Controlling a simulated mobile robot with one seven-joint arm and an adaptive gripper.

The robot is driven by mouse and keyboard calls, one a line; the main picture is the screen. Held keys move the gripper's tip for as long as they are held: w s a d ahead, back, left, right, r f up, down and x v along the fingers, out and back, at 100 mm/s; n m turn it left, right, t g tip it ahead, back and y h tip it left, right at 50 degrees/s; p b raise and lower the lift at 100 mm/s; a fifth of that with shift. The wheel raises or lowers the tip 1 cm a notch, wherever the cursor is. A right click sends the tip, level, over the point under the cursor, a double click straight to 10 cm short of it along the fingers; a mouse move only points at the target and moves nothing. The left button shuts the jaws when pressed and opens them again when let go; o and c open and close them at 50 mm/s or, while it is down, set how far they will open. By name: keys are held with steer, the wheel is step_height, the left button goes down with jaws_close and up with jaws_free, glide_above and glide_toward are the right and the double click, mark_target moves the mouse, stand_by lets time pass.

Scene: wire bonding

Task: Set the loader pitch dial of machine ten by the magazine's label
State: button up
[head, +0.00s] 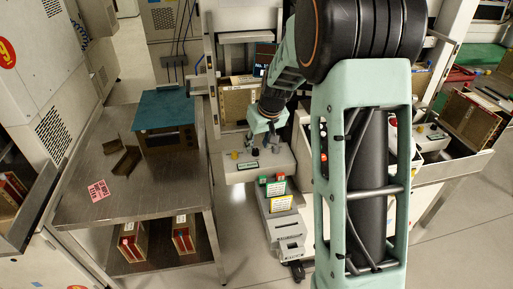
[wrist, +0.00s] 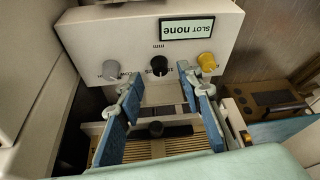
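The loader control panel (head: 262,168) of the machine shows under my gripper in the head view. In the wrist view the panel (wrist: 110,35) appears upside down, with a "SLOT none" display (wrist: 187,27). It carries a grey knob (wrist: 111,69), a black dial (wrist: 159,65) under the mark "mm", and a yellow knob (wrist: 207,61). My gripper (wrist: 158,80) is open; its blue fingers stand either side of the black dial, contact unclear. It also shows in the head view (head: 264,146). A brown slotted magazine (head: 235,104) sits behind the panel; its label is not readable.
A steel bench (head: 140,204) at left holds a teal-topped box (head: 166,120), a brown bracket (head: 122,159) and a red-printed card (head: 98,190). Magazines (head: 132,244) stand on its lower shelf. A grey stand with green and yellow labelled blocks (head: 279,203) is below the panel.

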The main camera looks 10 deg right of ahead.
mark_target(256, 150)
steer(key=shift+x, duration=1.6)
jaws_close()
